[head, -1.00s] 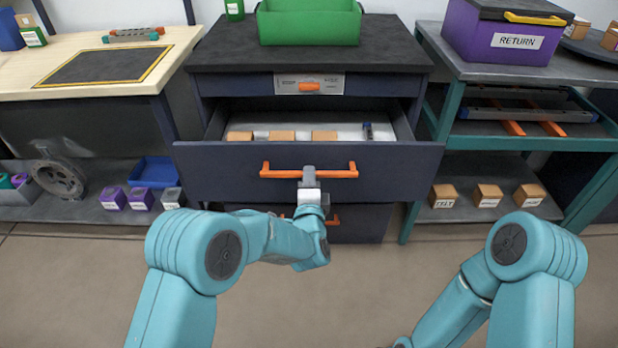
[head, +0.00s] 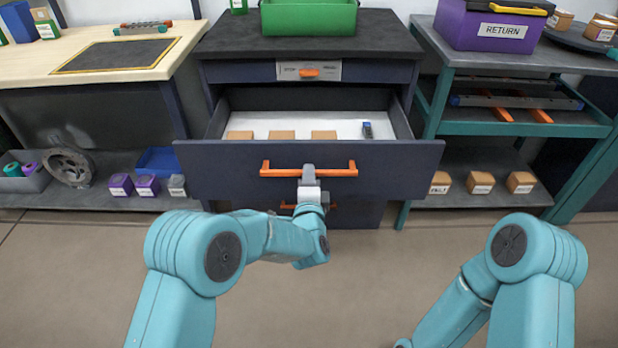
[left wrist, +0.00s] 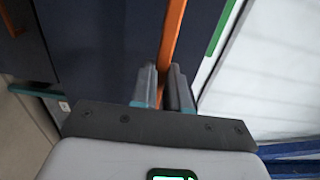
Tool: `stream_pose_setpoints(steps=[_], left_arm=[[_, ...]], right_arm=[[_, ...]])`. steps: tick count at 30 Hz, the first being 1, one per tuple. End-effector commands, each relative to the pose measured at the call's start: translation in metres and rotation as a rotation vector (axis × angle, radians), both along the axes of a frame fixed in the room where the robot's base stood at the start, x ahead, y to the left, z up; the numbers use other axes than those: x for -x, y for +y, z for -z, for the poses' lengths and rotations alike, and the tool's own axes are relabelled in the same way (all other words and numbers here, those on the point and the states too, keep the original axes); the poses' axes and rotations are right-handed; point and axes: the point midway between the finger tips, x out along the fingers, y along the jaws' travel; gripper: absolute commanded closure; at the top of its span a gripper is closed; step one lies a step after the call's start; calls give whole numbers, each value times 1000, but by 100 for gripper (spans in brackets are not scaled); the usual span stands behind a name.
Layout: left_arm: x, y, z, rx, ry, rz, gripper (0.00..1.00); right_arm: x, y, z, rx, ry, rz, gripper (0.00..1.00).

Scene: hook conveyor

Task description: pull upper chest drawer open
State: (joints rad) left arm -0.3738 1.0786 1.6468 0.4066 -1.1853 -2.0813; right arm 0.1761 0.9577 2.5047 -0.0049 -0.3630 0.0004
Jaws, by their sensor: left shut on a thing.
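The upper chest drawer (head: 225,180) is pulled well out of the dark chest (head: 390,72) in the head view. Its orange bar handle (head: 337,172) runs across the drawer front. My left gripper (head: 309,173) is shut on the middle of this handle. In the left wrist view the handle (left wrist: 172,38) passes between the two fingers of my left gripper (left wrist: 163,85). Several tan boxes (head: 281,135) and a small dark blue item (head: 367,130) lie inside the drawer. My right gripper is outside the head view; only its arm shows at the right.
A lower drawer with an orange handle (head: 345,208) sits below, partly hidden by my arm. A green bin (head: 310,17) stands on the chest. A wooden bench (head: 180,55) is at left, and a teal-framed shelf (head: 440,90) at right. The floor (head: 420,270) in front is clear.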

Motion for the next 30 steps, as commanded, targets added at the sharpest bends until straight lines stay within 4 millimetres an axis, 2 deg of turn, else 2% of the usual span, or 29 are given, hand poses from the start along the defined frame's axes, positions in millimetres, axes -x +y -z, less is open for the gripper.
stream_pose_setpoints(steps=[7, 8, 9, 10, 18, 22, 26, 30], left_arm=[[-3, 0, 0, 0, -1, 2, 100], [-3, 0, 0, 0, -1, 2, 76], [-3, 0, 0, 0, -1, 2, 63], [-3, 0, 0, 0, -1, 2, 60], [-1, 0, 0, 0, -1, 2, 60], [9, -1, -1, -1, 1, 3, 60], [34, -1, -1, -2, 3, 5, 60], [73, -1, -1, -2, 2, 6, 60]], right_arm=[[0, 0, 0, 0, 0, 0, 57], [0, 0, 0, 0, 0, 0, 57], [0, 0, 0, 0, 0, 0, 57], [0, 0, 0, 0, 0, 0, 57], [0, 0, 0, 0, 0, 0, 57], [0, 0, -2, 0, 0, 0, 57], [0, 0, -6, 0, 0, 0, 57], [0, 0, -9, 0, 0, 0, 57]])
